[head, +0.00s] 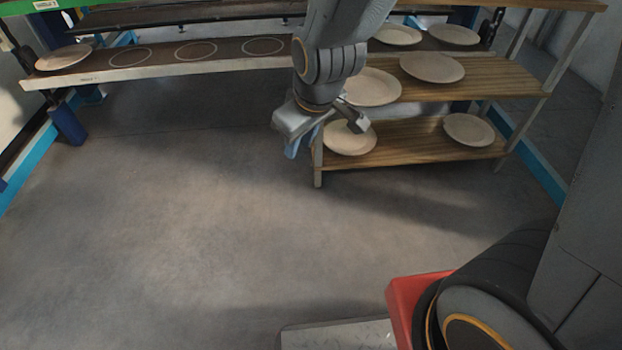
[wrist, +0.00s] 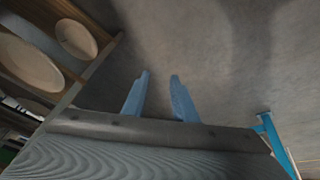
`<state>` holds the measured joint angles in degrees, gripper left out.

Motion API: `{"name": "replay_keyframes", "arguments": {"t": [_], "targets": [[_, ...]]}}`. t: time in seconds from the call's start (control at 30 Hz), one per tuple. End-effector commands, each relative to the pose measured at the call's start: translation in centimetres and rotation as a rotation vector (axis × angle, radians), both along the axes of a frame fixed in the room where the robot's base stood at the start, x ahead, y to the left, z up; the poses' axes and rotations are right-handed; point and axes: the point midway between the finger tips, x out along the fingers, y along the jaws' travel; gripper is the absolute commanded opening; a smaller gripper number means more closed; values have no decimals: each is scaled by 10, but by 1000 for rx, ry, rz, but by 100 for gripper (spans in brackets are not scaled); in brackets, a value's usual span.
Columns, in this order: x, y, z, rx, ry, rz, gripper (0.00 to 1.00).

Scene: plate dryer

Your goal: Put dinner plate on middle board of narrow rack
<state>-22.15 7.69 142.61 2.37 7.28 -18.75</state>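The rack with wooden boards at right, which I take as the narrow rack, has a middle board (head: 490,82) bearing two pale plates, one at its left end (head: 366,92) and one further right (head: 432,67). Its lower board (head: 420,148) bears a left plate (head: 345,142) and a right plate (head: 468,130). I cannot tell which plate is the dinner plate. My gripper (head: 296,146) hangs by the rack's left front post. In the wrist view its two blue fingers (wrist: 158,85) stand apart with only floor between them. It holds nothing.
A long brown conveyor-like shelf (head: 105,70) runs along the back, with one plate (head: 63,57) at its left end and three ring outlines. Two more plates (head: 397,34) (head: 452,34) lie behind the rack's middle board. The grey floor (head: 170,210) in front is clear.

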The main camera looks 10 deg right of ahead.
Motion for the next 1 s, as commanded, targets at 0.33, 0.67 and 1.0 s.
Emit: {"name": "replay_keyframes", "arguments": {"t": [0.33,0.67,1.0], "targets": [[-142,-3,51,-47,345,-176,26],[-158,-8,56,-64,385,-200,0],[-157,-8,56,-63,383,-199,0]]}}
